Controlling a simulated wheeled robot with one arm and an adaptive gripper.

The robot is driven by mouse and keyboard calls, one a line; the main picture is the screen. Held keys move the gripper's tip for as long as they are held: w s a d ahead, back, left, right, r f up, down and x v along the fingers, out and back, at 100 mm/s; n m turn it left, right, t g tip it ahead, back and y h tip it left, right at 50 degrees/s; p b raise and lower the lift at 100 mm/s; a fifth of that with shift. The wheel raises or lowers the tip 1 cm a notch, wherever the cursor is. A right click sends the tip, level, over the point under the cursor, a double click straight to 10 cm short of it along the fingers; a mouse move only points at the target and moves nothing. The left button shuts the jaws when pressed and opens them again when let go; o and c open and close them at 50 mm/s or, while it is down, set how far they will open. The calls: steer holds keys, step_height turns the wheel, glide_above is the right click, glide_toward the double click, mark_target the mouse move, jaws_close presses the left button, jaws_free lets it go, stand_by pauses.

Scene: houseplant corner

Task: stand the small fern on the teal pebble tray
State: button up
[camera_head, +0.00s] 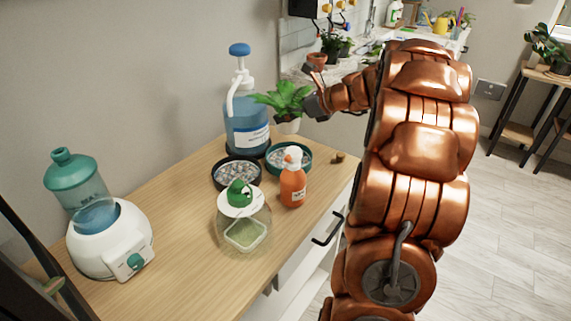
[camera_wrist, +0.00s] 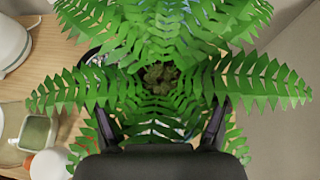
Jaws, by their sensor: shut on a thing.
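My gripper's fingers (camera_wrist: 161,132) reach in on both sides from below, and the leaves hide the pot. The orange bottle hides part of the tray's front.
A dark pebble tray (camera_head: 216,181) sits left of the teal one. An orange bottle (camera_head: 292,187), a green-topped jar (camera_head: 244,222) and a large blue pump bottle (camera_head: 246,125) crowd around. A white and teal humidifier (camera_head: 108,238) stands left. The wooden tabletop (camera_head: 180,270) is clear at front left.

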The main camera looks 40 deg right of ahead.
steer(key=shift+d+f+b, duration=0.15)
steer(key=shift+f+b, duration=0.55)
steer(key=shift+f, duration=4.35)
steer(key=shift+f, duration=0.15)
steer(key=o, duration=1.3)
steer(key=shift+s, duration=0.1)
steer(key=v, duration=1.2)
steer(key=shift+p, duration=0.45)
